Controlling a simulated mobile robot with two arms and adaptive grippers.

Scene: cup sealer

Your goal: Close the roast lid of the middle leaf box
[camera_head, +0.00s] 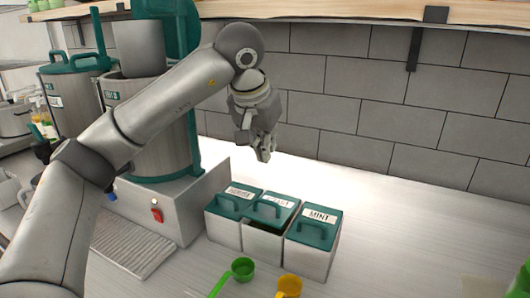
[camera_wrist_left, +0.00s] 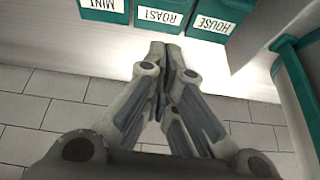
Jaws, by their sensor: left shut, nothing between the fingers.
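Three leaf boxes with teal lids stand in a row on the counter in the head view. The middle box's roast lid (camera_head: 274,211) is tilted up, with a dark gap below its front edge. The mint lid (camera_head: 315,228) on the right and the house lid (camera_head: 235,201) on the left look flat. My left gripper (camera_head: 263,156) is shut and empty, above and behind the boxes, apart from them. In the left wrist view the fingertips (camera_wrist_left: 168,46) point toward the ROAST label (camera_wrist_left: 159,16), between MINT (camera_wrist_left: 103,4) and HOUSE (camera_wrist_left: 213,24). My right gripper is not in view.
A green scoop (camera_head: 243,268) and an orange scoop (camera_head: 290,286) lie in front of the boxes. A large steel dispenser (camera_head: 167,140) on a base stands to the left. A tiled wall (camera_head: 400,110) and shelf are behind. The counter to the right is mostly clear.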

